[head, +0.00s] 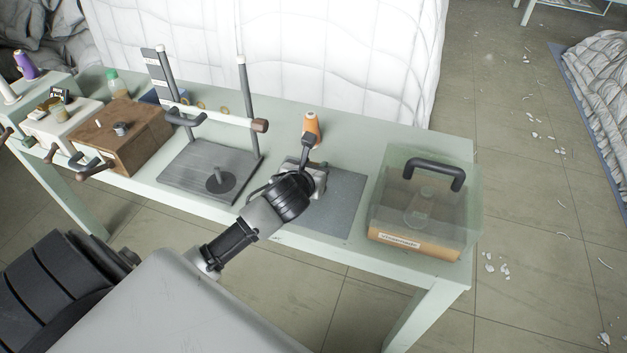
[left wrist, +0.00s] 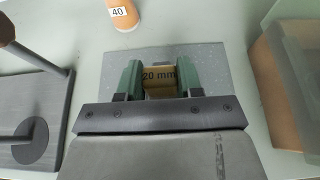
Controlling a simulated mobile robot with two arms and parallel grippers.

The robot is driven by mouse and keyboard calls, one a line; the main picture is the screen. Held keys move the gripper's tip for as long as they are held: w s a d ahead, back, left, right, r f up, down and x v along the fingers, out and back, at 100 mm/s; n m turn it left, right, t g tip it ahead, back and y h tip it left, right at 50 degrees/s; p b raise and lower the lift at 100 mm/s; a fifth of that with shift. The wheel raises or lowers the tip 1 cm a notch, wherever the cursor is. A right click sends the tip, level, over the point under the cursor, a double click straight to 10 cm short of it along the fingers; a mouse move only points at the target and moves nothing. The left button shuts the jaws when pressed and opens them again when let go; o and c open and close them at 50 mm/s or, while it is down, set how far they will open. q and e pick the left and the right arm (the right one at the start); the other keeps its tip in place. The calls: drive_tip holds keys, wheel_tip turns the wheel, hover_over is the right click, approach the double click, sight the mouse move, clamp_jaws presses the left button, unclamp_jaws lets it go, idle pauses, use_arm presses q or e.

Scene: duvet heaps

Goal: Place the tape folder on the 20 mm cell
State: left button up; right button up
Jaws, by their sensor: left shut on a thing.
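My left gripper (head: 308,180) is over the grey mat (head: 345,205) near the middle of the table. In the left wrist view its two green fingers (left wrist: 160,72) are shut on a small tan piece, the tape folder (left wrist: 160,90), with "20 mm" readable between them. The mat (left wrist: 216,62) shows beneath and around the fingers. The cell outlines on it are hidden or too faint to make out, and I cannot tell whether the folder touches the mat. In the head view the folder is hidden by the gripper. My right gripper is not in view.
An orange spool (head: 311,124) marked 40 stands behind the mat. A clear-covered box (head: 425,205) with a black handle is at the right. A grey-based stand (head: 195,180) with two posts and a brown wooden box (head: 130,140) are left. White quilted fabric hangs behind the table.

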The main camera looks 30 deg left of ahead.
use_arm(q)
drive_tip(key=shift+w+a+f, duration=0.1)
drive_tip(key=shift+w+f, duration=0.05)
drive_tip(key=shift+f, duration=0.1)
drive_tip(key=shift+f+b, duration=0.3)
drive_tip(key=shift+f, duration=1.55)
drive_tip(key=shift+f, duration=0.15)
drive_tip(key=o, duration=1)
drive_tip(key=shift+c, duration=0.2)
